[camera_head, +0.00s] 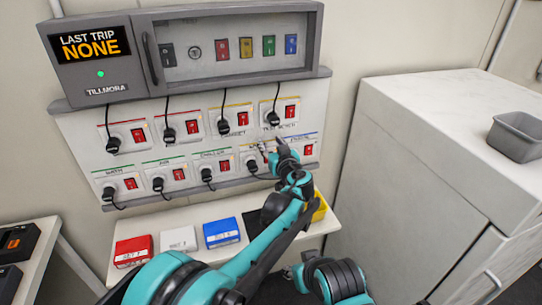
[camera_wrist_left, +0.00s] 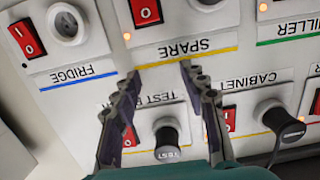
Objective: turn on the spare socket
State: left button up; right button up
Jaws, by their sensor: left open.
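The spare socket shows by its SPARE label (camera_wrist_left: 197,47) with a yellow line, upside down in the left wrist view. Its red rocker switch (camera_wrist_left: 147,12) sits at the top edge of that view, partly cut off, with an orange light beside it. I cannot tell which way the rocker is pressed. In the head view my left gripper (camera_head: 272,147) is in front of the lower row and hides much of this unit. In the wrist view the left gripper's (camera_wrist_left: 158,82) fingers are apart and empty, below the SPARE label.
The FRIDGE socket (camera_wrist_left: 68,22) is empty, with its red switch (camera_wrist_left: 27,38) close by. The TEST BENCH plug (camera_wrist_left: 167,140) and CABINET plug (camera_wrist_left: 283,122) hang near the fingers. A grey breaker box (camera_head: 190,52) reads LAST TRIP NONE. A white cabinet (camera_head: 440,130) stands right.

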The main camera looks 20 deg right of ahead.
pick_arm(q)
jog(key=shift+r, duration=0.65)
jog(key=shift+a, duration=0.2)
jog(key=s+a+f+g+y, duration=0.1)
jog(key=s+a+g, duration=0.2)
jog(key=s+a, duration=0.8)
jog(key=s+a+g+y, duration=0.1)
jog(key=s+a+g, duration=0.15)
jog(key=a, duration=1.65)
jog(key=s+a+f+g+h, duration=0.1)
jog(key=s+a+f, duration=0.1)
jog(key=s+f, duration=0.2)
jog(key=s+a+f+g, duration=0.1)
jog(key=s+a+f, duration=0.2)
jog(key=s, duration=0.8)
jog(key=s+a+f+g+h, duration=0.1)
jog(key=s+a+f+g, duration=0.1)
jog(key=s+f, duration=0.3)
jog(key=s+a, duration=0.1)
jog(key=s, duration=0.2)
jog(key=shift+s+f+h, duration=0.2)
jog(key=shift+h, duration=0.1)
jog(key=shift+a, duration=0.1)
